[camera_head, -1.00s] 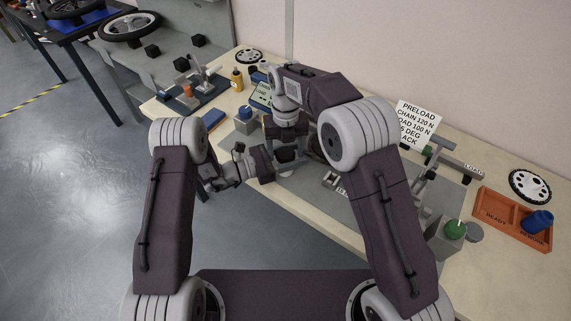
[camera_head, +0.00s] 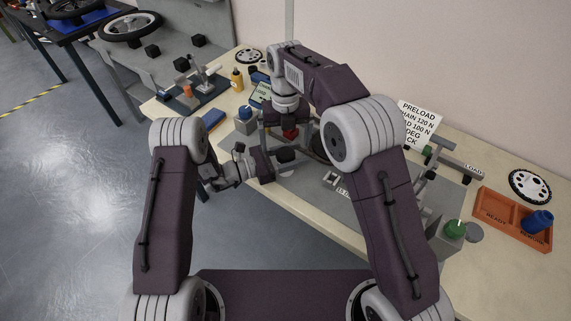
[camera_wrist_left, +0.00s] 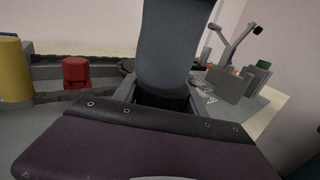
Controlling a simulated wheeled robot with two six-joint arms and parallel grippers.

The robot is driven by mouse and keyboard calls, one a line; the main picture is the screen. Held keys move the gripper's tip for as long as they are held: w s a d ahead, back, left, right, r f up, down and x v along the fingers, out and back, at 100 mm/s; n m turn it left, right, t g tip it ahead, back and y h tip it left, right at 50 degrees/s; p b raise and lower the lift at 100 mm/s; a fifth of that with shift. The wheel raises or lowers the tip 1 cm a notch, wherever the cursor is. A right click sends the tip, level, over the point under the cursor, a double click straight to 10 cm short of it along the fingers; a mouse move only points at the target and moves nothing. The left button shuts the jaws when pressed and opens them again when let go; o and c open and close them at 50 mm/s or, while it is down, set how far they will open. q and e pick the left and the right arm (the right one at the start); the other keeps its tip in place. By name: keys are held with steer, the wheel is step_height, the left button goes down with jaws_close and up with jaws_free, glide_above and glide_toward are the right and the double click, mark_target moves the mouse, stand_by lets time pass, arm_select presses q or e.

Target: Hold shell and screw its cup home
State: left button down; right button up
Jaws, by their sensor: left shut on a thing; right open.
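My left gripper (camera_head: 285,157) reaches in from the left, low over the near side of the bench. It is shut on what appears to be the shell, mostly hidden. In the left wrist view a broad grey upright shape (camera_wrist_left: 165,45) rises at the jaws. A red cup-like piece (camera_head: 290,133) shows just above the left gripper. A red piece (camera_wrist_left: 76,72) also stands by a grey bar in the left wrist view; I cannot tell how it is seated. My right gripper (camera_head: 288,122) points down above the red piece and is open.
A grey fixture with a green knob (camera_head: 455,228) stands at right, beside an orange tray (camera_head: 487,213) holding a blue part (camera_head: 538,220). A sign (camera_head: 418,120) leans at the wall.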

step_height(320, 180, up, 8)
steer(key=shift+f, duration=0.2)
stand_by(0.3)
arm_select(q)
steer(key=c, duration=0.6)
jaws_free()
steer(key=v, duration=0.9)
arm_select(e)
steer(key=shift+f, duration=0.3)
